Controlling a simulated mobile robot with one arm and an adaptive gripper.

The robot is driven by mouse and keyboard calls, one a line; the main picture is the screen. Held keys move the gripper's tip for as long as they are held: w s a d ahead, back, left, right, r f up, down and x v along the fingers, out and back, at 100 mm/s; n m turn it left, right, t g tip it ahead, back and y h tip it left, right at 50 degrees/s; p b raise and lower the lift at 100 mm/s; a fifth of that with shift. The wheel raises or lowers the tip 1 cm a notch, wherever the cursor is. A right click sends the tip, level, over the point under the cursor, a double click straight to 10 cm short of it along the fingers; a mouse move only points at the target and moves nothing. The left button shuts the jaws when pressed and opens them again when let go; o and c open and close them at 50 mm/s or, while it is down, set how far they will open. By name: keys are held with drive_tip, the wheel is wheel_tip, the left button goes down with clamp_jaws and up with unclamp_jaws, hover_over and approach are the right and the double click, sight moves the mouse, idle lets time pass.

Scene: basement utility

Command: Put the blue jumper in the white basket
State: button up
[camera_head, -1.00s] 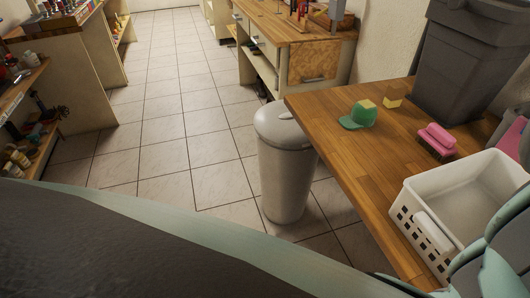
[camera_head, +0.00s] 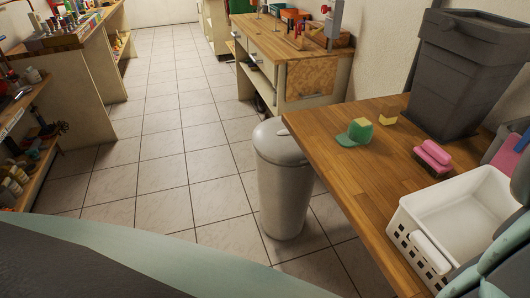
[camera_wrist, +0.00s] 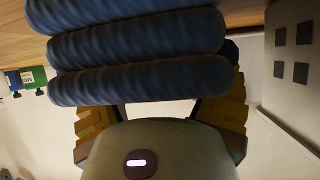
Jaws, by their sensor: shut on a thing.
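The white basket (camera_head: 413,207) stands on the wooden worktop at the right in the head view. Its inside that shows is empty, and my arm covers its right part. The blue jumper (camera_wrist: 140,42) is a dark blue, ribbed roll across the top of the wrist view. My gripper (camera_wrist: 160,108) has its yellow-brown fingers on either side below it and is shut on it. The gripper's tips and the jumper are not seen in the head view. A pale panel with dark square holes at the right of the wrist view looks like the basket's wall (camera_wrist: 282,87).
A pale lidded bin (camera_head: 283,190) stands on the floor beside the worktop. The tiled aisle is clear.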

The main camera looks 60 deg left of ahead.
drive_tip(key=shift+a+f, duration=0.1)
drive_tip(key=shift+f, duration=0.1)
drive_tip(key=o, duration=1.1)
drive_tip(key=shift+o, duration=0.2)
